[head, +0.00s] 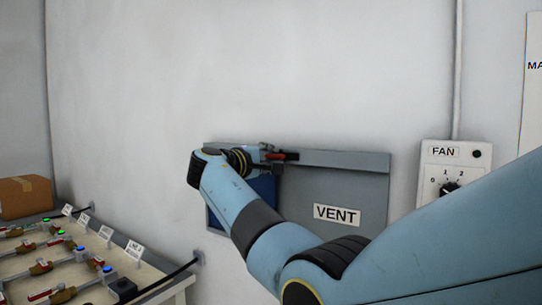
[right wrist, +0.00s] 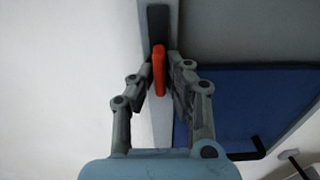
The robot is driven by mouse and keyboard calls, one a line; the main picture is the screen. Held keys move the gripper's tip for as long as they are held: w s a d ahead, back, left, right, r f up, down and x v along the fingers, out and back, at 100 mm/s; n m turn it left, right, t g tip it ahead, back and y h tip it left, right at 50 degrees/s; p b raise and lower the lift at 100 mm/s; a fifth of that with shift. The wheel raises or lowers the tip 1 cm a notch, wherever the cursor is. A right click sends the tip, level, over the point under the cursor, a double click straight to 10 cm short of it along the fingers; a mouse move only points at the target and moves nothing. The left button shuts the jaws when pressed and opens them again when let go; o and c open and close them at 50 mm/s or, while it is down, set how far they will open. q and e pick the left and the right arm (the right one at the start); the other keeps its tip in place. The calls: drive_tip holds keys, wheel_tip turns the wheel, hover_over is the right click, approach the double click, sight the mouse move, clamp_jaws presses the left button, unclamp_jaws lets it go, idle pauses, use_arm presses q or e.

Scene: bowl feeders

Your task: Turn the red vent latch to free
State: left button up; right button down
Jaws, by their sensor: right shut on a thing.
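The red vent latch (head: 290,156) is on the grey top rail of the vent on the wall. In the head view it lies about level, along the rail, with its left part hidden by my right gripper (head: 269,154). In the right wrist view the red latch (right wrist: 159,70) stands between the two fingers of my right gripper (right wrist: 162,78), which is shut on it. The grey vent plate (head: 360,192) carries a VENT label (head: 337,214). A blue panel (head: 263,187) shows beside it, partly behind my right arm. My left gripper is in neither view.
A fan switch box (head: 430,170) with a dial is on the wall to the right, partly behind my arm. At lower left, a table (head: 150,280) holds several valves and signs. A cardboard box (head: 25,197) is behind them. A black handle (right wrist: 250,150) shows on the blue panel.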

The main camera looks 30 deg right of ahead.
drive_tip(key=shift+r, duration=0.1)
drive_tip(key=c, duration=1.4)
unclamp_jaws()
drive_tip(key=shift+w, duration=0.1)
drive_tip(key=shift+o, duration=0.2)
drive_tip(key=v, duration=0.7)
drive_tip(key=shift+a, duration=0.25)
